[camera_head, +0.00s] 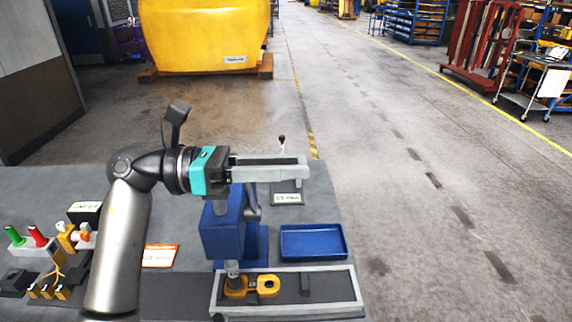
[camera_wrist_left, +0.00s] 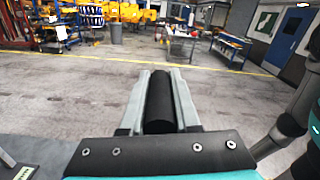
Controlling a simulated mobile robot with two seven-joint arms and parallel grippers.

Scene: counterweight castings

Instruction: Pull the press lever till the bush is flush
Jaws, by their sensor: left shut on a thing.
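The blue press (camera_head: 222,232) stands on the bench, with its grey lever arm (camera_head: 252,203) rising at its right side toward my left gripper. My left gripper (camera_head: 300,170) is above the press, its fingers pointing right. In the left wrist view it is shut around a black cylindrical grip (camera_wrist_left: 160,105), the press lever's handle, lying lengthwise between the fingers. A yellow casting (camera_head: 268,286) lies in a grey-rimmed fixture tray (camera_head: 339,310) in front of the press. A grey cylindrical part (camera_head: 233,268) stands over its left end; whether the bush is flush cannot be told. My right gripper is not in view.
An empty blue tray (camera_head: 313,256) lies right of the press. A labelled block (camera_head: 288,198) and a black-knobbed pin (camera_head: 282,140) are behind it. Coloured handles (camera_head: 38,236) and small parts crowd the bench's left. The floor right of the bench is clear.

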